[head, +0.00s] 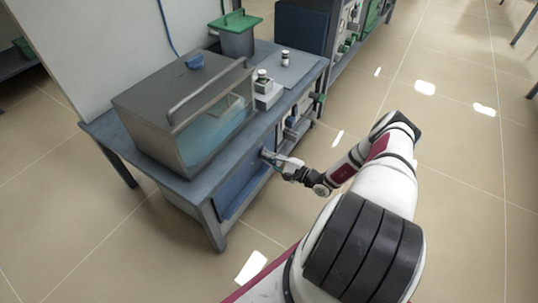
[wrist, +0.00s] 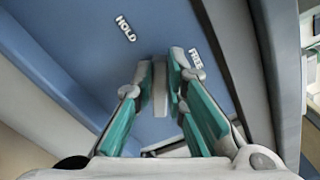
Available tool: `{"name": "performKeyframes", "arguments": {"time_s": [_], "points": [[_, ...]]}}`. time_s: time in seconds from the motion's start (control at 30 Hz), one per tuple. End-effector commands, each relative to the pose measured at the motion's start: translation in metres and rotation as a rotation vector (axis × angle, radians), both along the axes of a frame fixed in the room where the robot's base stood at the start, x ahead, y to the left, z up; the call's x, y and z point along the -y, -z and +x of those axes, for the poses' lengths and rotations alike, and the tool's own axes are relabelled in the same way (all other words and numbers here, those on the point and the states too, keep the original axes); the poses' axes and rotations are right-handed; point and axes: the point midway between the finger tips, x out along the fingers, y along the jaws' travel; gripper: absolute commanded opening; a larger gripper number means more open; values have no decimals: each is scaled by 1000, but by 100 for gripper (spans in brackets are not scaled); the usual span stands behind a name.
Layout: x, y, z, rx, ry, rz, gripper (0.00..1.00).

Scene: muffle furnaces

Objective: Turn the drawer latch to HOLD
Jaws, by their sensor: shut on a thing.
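The blue drawer front (head: 243,182) is under the bench top in the head view, and it fills much of the wrist view (wrist: 75,45). It carries the white words HOLD (wrist: 126,29) and FREE (wrist: 196,58). The drawer latch (wrist: 160,88) is a grey upright piece between the fingertips, below and between the two words. My gripper (wrist: 160,80) is shut on the latch, with a finger on each side. In the head view my gripper (head: 268,156) touches the drawer front near its upper right. The fingers hide part of the latch, so its exact pointing is hard to tell.
A steel furnace box (head: 150,105) with a bar handle and clear front stands on the bench (head: 105,128). Small jars (head: 285,58) and a green-lidded bin (head: 236,40) stand farther back. Knobs and panels (head: 300,115) lie right of the drawer. The floor at right is open.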

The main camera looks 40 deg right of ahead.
Motion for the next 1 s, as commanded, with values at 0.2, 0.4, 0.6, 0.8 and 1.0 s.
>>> {"name": "performKeyframes", "arguments": {"time_s": [0.2,0.4,0.6,0.8,1.0], "points": [[-1,4,-1,65,3,-186,0],[-2,7,-1,117,2,-334,0],[-2,10,-2,156,1,-441,0],[-2,11,-2,178,1,-502,0],[-2,12,-1,187,1,-527,0]]}}
